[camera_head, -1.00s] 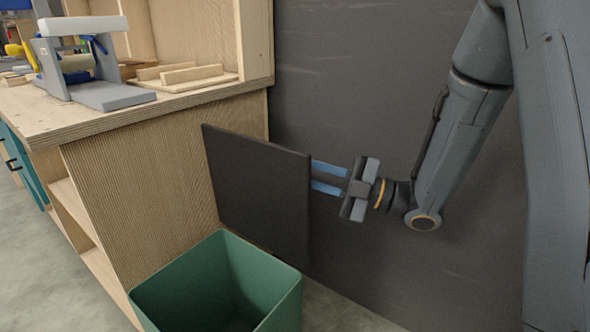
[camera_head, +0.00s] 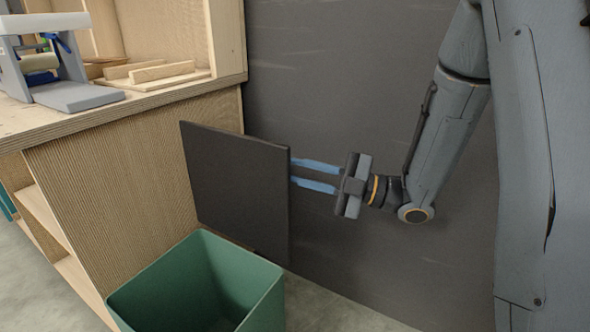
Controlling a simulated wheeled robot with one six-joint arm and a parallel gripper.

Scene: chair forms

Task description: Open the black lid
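The black lid (camera_head: 235,185) is a flat dark panel standing raised, near upright, above the far right side of a green bin (camera_head: 195,285). The bin's open top shows in front of it. My gripper (camera_head: 292,172) reaches in from the right with two blue fingers, one above the other with a gap between them. The fingertips end at or behind the lid's right edge, so the tips are partly hidden. I cannot tell whether they touch the lid. Nothing shows between the visible fingers.
A wooden workbench (camera_head: 110,185) with shelves stands left of the bin, close beside it. A grey and white device (camera_head: 60,75) and wooden blocks (camera_head: 150,72) sit on its top. A dark wall (camera_head: 360,80) is behind the lid and gripper. Some grey floor (camera_head: 330,305) is free right of the bin.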

